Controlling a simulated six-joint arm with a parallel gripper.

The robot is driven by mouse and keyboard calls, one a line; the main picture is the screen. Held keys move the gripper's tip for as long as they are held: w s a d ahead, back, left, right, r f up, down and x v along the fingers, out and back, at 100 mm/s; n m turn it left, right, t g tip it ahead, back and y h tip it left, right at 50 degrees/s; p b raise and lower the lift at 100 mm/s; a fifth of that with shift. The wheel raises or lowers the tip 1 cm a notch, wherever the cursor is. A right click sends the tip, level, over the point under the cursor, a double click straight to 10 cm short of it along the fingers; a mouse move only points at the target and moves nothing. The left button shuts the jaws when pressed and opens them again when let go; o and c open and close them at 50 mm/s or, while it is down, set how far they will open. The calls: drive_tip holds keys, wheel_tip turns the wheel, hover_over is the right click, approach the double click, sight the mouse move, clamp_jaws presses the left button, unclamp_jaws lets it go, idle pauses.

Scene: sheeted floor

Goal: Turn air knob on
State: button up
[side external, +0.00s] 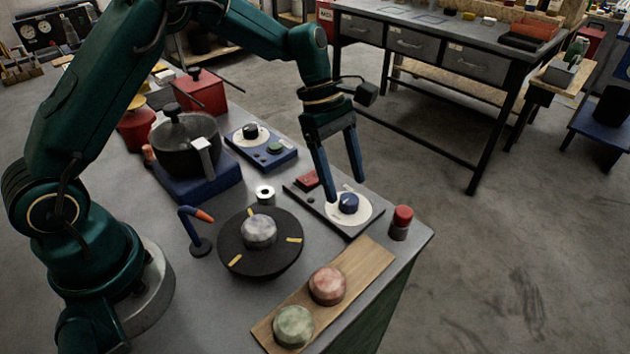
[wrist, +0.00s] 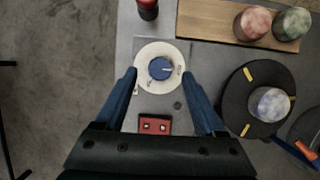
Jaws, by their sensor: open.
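A blue knob (side external: 348,203) with a pale pointer line sits in a round white dial on a grey panel (side external: 318,200). The wrist view shows the blue knob (wrist: 161,68) near the centre, its pointer line toward the right; the dial labels are too small to read. A red block with two dark spots (wrist: 154,125) is on the same panel. My gripper (side external: 346,192) is open and points down over the dial. In the wrist view its blue fingers (wrist: 160,75) lie on either side of the knob, with a gap on each side. I cannot tell their exact height.
A second dial with a black knob (side external: 250,131) is on a blue base behind. A red-topped cylinder (side external: 401,222) stands close right of the panel. A black round disc (side external: 232,254) with a grey lump and a wooden board (side external: 262,334) with two lumps are nearer.

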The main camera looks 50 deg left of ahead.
sight(349, 198)
drive_tip(key=shift+x, duration=1.5)
clamp_jaws()
drive_tip(key=m+g, duration=0.1)
drive_tip(key=m, duration=0.3)
drive_tip(key=shift+w+m+g+y, duration=0.2)
drive_tip(key=shift+m+g+y, duration=0.1)
drive_tip(key=shift+m+g, duration=0.1)
drive_tip(key=shift+m+g+y, duration=0.4)
drive_tip(key=shift+m+g, duration=0.2)
drive_tip(key=shift+m, duration=1.2)
drive_tip(key=shift+r+m, duration=0.1)
drive_tip(key=shift+m, duration=0.2)
